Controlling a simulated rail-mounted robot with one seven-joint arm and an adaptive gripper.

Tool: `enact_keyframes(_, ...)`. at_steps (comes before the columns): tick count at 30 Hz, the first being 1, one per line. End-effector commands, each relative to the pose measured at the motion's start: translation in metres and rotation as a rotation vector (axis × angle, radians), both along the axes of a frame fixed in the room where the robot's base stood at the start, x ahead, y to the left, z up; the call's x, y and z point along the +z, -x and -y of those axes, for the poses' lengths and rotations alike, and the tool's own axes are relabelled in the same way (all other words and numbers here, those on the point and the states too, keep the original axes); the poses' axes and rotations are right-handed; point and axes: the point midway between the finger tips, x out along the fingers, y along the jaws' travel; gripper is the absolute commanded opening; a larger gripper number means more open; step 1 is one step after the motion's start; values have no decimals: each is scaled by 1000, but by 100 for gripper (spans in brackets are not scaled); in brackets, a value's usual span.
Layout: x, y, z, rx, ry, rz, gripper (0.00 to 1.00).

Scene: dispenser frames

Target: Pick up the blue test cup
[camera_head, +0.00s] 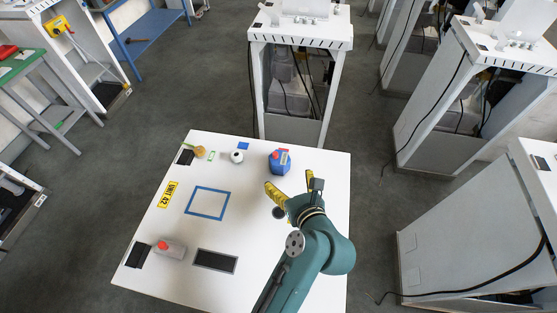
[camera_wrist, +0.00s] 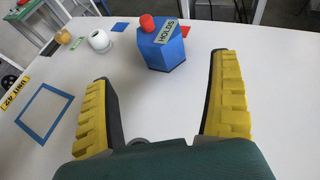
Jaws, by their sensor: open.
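The blue object in view is a faceted container (camera_head: 280,164) with a red cap, standing upright near the back of the white table. In the wrist view this blue container (camera_wrist: 160,52) shows a label reading "HOLDS" and stands beyond and between my fingertips. I cannot tell whether it is the test cup; no other blue cup shows. My gripper (camera_head: 291,184) is open and empty, its yellow-padded fingers spread toward the container, with a gap of bare table between.
The white table (camera_head: 255,225) also bears a white round item (camera_head: 237,156), a brown round item (camera_head: 200,152), a blue square outline (camera_head: 207,188), a grey box with red cap (camera_head: 172,250) and a dark rectangular panel (camera_head: 215,261). White cabinets (camera_head: 300,35) stand behind. The table's middle is mostly clear.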

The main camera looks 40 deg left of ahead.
Motion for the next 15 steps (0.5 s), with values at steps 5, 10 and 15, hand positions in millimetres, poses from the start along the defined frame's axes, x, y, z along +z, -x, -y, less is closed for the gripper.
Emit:
enact_keyframes(5,-11,-13,-27,2,1,1,91)
enact_keyframes(10,-15,-23,-43,1,1,3,91)
enact_keyframes(15,-24,-37,-67,1,2,1,91)
